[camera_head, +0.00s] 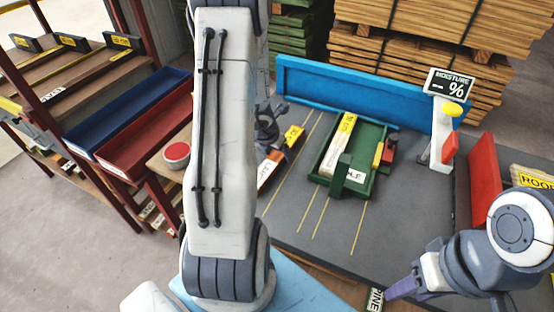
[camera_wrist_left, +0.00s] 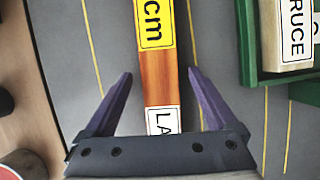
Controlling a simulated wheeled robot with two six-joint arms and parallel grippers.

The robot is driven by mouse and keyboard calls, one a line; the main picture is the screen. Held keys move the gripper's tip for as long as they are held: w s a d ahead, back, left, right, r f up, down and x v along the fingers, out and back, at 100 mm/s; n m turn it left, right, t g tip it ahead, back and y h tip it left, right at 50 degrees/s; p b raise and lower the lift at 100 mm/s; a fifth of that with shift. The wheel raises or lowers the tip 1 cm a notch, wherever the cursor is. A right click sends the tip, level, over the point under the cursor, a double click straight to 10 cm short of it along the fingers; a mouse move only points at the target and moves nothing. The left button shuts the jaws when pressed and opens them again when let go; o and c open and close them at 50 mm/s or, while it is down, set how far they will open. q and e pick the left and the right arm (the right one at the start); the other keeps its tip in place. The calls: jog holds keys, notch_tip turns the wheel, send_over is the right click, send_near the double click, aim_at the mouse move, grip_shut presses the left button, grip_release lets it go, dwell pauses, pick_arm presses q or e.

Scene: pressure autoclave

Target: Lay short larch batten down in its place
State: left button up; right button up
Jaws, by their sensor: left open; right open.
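The short larch batten (camera_head: 281,152) is orange-brown, with a yellow cm label and a white label starting "LA". It appears to lie on the grey table top (camera_head: 320,225), left of the green tray. In the left wrist view the batten (camera_wrist_left: 158,82) runs between the spread purple fingers of my left gripper (camera_wrist_left: 160,75), with a gap on each side. In the head view my left gripper (camera_head: 267,128) is by the batten, partly hidden behind my arm. My right gripper (camera_head: 400,290) is open and empty at the table's front right.
The green tray (camera_head: 327,184) holds a pale batten labelled SPRUCE (camera_wrist_left: 294,38). A blue upright board (camera_head: 350,92) closes the table's back. A moisture meter (camera_head: 442,135) and a red block (camera_head: 484,180) stand at the right. Blue and red bins (camera_head: 120,150) are at the left.

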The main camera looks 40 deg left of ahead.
aim_at(276, 155)
pick_arm(q)
jog(key=shift+r, duration=0.1)
grip_shut()
notch_tip(276, 155, up, 10)
jog(key=p, duration=0.8)
jog(key=shift+s, duration=0.1)
